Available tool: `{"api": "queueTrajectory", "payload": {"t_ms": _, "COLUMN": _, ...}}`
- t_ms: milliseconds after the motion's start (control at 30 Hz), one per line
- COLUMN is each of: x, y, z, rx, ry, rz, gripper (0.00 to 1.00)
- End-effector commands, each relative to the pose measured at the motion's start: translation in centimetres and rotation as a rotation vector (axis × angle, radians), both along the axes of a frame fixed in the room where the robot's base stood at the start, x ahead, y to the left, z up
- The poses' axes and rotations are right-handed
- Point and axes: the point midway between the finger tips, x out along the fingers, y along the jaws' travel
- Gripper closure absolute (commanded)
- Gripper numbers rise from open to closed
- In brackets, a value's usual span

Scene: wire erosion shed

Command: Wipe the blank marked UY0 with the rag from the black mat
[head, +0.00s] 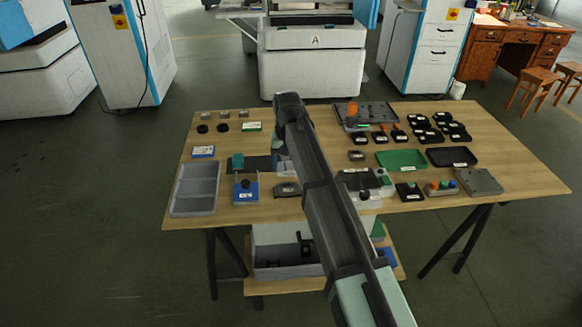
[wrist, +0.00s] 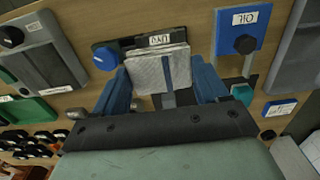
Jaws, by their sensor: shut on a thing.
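In the wrist view my gripper (wrist: 162,85) has its blue fingers shut on a pale grey folded rag (wrist: 158,72). The rag is over or right beside the dark blank marked UY0 (wrist: 130,44), whose label shows upside down at its edge. I cannot tell whether the rag touches the blank. In the head view the blank (head: 287,189) lies near the table's front, just left of my arm. A dark patch that looks like the black mat (head: 258,163) lies behind it, partly hidden by my arm. My gripper's fingertips are not clear in the head view.
A blue block marked OIL (wrist: 240,32) with a black knob stands close beside the blank. A grey divided tray (head: 194,190) is at the table's left. Green (head: 402,159) and black (head: 451,156) trays and several small black parts fill the right side. Bare wood shows at the far right.

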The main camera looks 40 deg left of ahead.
Motion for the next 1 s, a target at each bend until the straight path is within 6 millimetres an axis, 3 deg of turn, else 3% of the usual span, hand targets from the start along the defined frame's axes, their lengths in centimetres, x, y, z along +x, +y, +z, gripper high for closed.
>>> {"api": "queueTrajectory", "payload": {"t_ms": 767, "x": 0.0, "y": -0.1, "z": -6.2, "rx": 0.000, "ry": 0.000, "rz": -0.005, "gripper": 0.55}}
{"api": "queueTrajectory", "payload": {"t_ms": 900, "x": 0.0, "y": -0.1, "z": -8.1, "rx": -0.001, "ry": 0.001, "rz": -0.005, "gripper": 0.55}}
{"api": "queueTrajectory", "payload": {"t_ms": 1000, "x": 0.9, "y": 0.9, "z": -7.5, "rx": 0.000, "ry": 0.000, "rz": -0.005, "gripper": 0.59}}
